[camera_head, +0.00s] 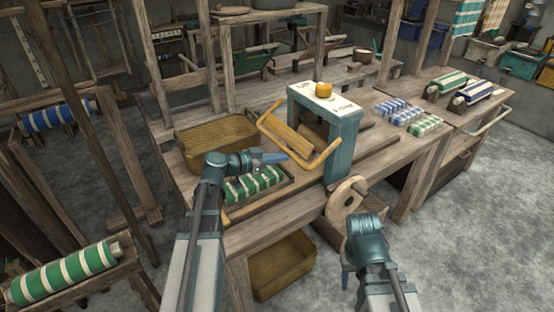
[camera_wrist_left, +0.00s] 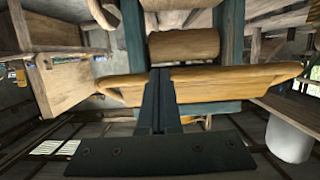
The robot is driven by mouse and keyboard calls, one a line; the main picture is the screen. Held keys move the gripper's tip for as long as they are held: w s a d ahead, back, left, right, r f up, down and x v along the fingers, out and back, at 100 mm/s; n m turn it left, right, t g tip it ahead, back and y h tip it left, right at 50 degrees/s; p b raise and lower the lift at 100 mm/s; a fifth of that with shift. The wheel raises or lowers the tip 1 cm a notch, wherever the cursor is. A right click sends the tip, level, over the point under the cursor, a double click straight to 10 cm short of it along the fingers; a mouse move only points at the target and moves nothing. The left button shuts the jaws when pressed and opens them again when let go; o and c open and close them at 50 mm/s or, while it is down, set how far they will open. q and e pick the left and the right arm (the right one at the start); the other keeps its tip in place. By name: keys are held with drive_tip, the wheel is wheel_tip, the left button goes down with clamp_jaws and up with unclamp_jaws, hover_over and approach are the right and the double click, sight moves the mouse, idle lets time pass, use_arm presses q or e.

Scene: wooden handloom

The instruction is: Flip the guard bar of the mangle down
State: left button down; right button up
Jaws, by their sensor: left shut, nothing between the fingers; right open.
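The mangle (camera_head: 345,128) is a teal frame with a white top, a yellow knob (camera_head: 324,90) and wooden rollers (camera_head: 313,134). Its guard bar (camera_head: 301,162) is a yellow wooden U that stands out from the front of the frame, in front of the rollers. My left gripper (camera_head: 284,156) is shut and empty, close by the bar. In the left wrist view its fingertips (camera_wrist_left: 160,72) overlap the middle of the bar (camera_wrist_left: 235,79); I cannot tell whether they touch. My right gripper (camera_head: 358,216) is open near the mangle's wooden wheel (camera_head: 346,198); its fingertips are partly hidden.
A tray with green-striped cloth (camera_head: 256,184) lies below my left gripper. A wicker basket (camera_head: 216,140) stands behind it and another basket (camera_head: 283,265) is under the table. Folded blue and green cloths (camera_head: 408,115) lie right of the mangle. Open floor (camera_head: 455,240) is at right.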

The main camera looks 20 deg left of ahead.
use_arm(q)
drive_tip(key=shift+w+d+f+b, duration=0.25)
drive_tip(key=shift+w+f+b, duration=0.1)
drive_tip(key=shift+f+b, duration=0.25)
drive_tip(key=shift+w+d+f+b, duration=0.3)
drive_tip(key=shift+f+b, duration=0.15)
drive_tip(key=shift+f, duration=0.3)
drive_tip(key=shift+w+d+f+b, duration=0.2)
drive_tip(key=shift+w+f+b, duration=0.15)
drive_tip(key=shift+f+b, duration=0.25)
use_arm(e)
drive_tip(key=shift+f, duration=2)
use_arm(q)
drive_tip(key=shift+f, duration=0.1)
use_arm(e)
drive_tip(key=shift+r, duration=0.1)
